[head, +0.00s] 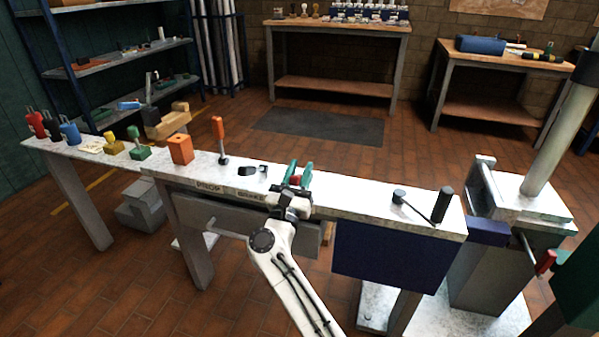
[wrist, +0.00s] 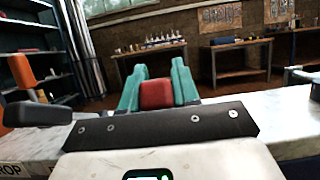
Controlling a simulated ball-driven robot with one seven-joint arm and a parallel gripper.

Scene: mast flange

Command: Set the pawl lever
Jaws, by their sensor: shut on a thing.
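My gripper (head: 299,173) is over the middle of the narrow bench, its teal fingers closed on a red grip. In the wrist view the gripper (wrist: 157,82) has the red grip (wrist: 156,94) squeezed between both fingers. The grip looks like the handle of the pawl lever. Its lower part and pivot are hidden behind my gripper, so its tilt cannot be told. A dark low handle (head: 246,170) lies to the left of the gripper, apart from it. It also shows in the wrist view (wrist: 38,112).
The bench top (head: 345,203) bears DROP and BRAKE labels on its front edge. An orange-handled upright lever (head: 218,130) and orange block (head: 180,149) stand left. A knobbed lever (head: 399,195) and black upright grip (head: 442,205) stand right. Bench space between is clear.

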